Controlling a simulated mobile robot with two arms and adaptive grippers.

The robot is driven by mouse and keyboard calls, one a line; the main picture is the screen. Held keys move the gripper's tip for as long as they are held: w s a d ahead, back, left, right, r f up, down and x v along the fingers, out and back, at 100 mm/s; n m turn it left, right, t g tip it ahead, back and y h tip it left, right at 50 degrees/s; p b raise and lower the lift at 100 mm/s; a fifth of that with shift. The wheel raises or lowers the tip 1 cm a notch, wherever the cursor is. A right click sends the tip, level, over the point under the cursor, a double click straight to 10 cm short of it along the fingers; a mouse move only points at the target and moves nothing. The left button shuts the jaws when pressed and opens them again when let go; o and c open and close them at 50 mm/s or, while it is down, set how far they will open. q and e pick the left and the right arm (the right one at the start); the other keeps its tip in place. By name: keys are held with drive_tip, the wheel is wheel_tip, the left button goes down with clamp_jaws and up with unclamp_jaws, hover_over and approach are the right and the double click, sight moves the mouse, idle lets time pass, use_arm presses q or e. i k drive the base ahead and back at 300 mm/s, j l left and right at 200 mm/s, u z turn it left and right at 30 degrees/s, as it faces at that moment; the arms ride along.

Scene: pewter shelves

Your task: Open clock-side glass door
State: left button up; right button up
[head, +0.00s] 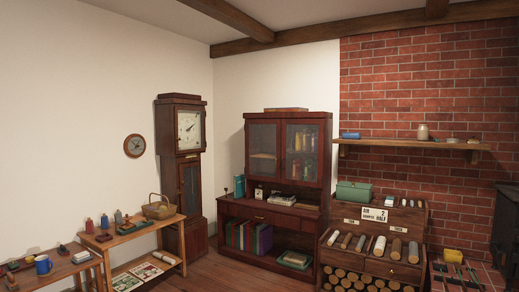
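A dark red-brown wooden cabinet (288,116) stands in the room's corner, with two glass doors in its upper part. The left glass door (263,149), on the clock's side, appears shut, with a yellowish item dimly visible behind its pane. A tall longcase clock (189,128) with a pale face stands to the left of the cabinet. Handles are too small to make out. Neither of my grippers shows in the head view.
Low tables (148,238) with small items and a basket stand at the left. Books and small items sit on the cabinet's ledge. A sloped wooden rack (406,222) above logs stands close at the cabinet's right. Some bare floor (215,272) shows in front.

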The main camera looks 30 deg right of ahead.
sight(277, 122)
drive_tip(key=i+j, duration=0.15)
drive_tip(key=j, duration=0.15)
drive_tip(key=i+j+u, duration=0.15)
drive_tip(key=j, duration=0.15)
drive_tip(key=i+j, duration=0.15)
drive_tip(key=j, duration=0.15)
drive_tip(key=i+j+z, duration=0.1)
drive_tip(key=i+j, duration=0.35)
drive_tip(key=i, duration=0.2)
drive_tip(key=i+j+z, duration=0.15)
drive_tip(key=i+j, duration=0.35)
drive_tip(key=i, duration=0.15)
drive_tip(key=i+l+z, duration=0.2)
drive_tip(key=i+z, duration=0.2)
drive_tip(key=i+l+z, duration=0.15)
drive_tip(key=i+z, duration=0.55)
drive_tip(key=z, duration=0.15)
drive_tip(key=i+j+z, duration=0.15)
drive_tip(key=i+z, duration=0.25)
drive_tip(key=i+u, duration=0.15)
drive_tip(key=i, duration=0.45)
drive_tip(key=i+l+u, duration=0.1)
drive_tip(key=i, duration=0.55)
drive_tip(key=i+l+u, duration=0.15)
drive_tip(key=i, duration=0.45)
